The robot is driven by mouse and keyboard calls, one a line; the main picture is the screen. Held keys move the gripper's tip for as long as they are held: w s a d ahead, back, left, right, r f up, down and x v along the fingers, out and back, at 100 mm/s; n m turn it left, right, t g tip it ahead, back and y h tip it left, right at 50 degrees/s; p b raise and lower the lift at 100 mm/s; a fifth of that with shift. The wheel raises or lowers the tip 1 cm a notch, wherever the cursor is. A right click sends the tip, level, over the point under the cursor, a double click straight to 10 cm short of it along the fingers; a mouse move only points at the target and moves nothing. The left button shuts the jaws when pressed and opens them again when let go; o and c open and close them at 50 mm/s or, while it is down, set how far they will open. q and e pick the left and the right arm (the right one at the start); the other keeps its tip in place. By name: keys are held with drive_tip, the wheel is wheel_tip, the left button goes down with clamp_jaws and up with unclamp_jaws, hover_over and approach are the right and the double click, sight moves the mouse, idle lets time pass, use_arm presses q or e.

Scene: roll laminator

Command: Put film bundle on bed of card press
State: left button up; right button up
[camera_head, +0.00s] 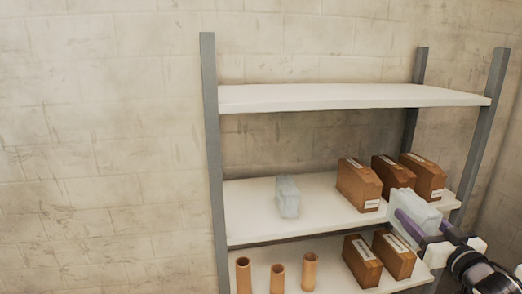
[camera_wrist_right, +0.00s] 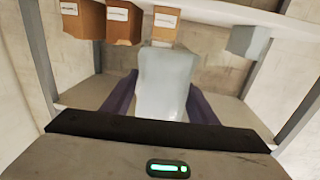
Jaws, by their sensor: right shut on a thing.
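A pale, translucent film bundle (camera_head: 416,206) is between the purple fingers of my right gripper (camera_head: 412,225), which is shut on it in front of the right end of the middle shelf. The right wrist view also shows this bundle (camera_wrist_right: 163,85) between the fingers (camera_wrist_right: 155,100). A second similar bundle (camera_head: 287,197) stands on the left part of the middle shelf; it also shows in the right wrist view (camera_wrist_right: 248,42). My left gripper is not in view. No card press shows in either view.
A shelf rack with grey posts (camera_head: 210,140) stands against a block wall. Several brown boxes (camera_head: 358,184) stand on the middle shelf (camera_head: 245,220), some close to the held bundle. The lower shelf holds copper-coloured tubes (camera_head: 309,271) and two brown boxes (camera_head: 362,260). The top shelf (camera_head: 340,96) is empty.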

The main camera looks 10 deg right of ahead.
drive_tip(key=s+a+f+n+y, duration=0.1)
drive_tip(key=s+a+f, duration=0.3)
drive_tip(key=a, duration=0.3)
drive_tip(key=s+a+f+y, duration=0.2)
drive_tip(key=s+a+f, duration=0.1)
drive_tip(key=s+a, duration=0.3)
drive_tip(key=s+a+f+n+y, duration=0.1)
drive_tip(key=s+a+f, duration=0.25)
drive_tip(key=a, duration=0.45)
drive_tip(key=s+a+r+h, duration=0.1)
drive_tip(key=s+a+r, duration=0.1)
drive_tip(key=s, duration=0.3)
drive_tip(key=s+a+r+m+h, duration=0.1)
drive_tip(key=s+a+r+h, duration=0.1)
drive_tip(key=s, duration=0.3)
drive_tip(key=shift+s+a+r+m, duration=0.25)
drive_tip(key=shift+s+r+m, duration=0.1)
drive_tip(key=shift+r, duration=0.3)
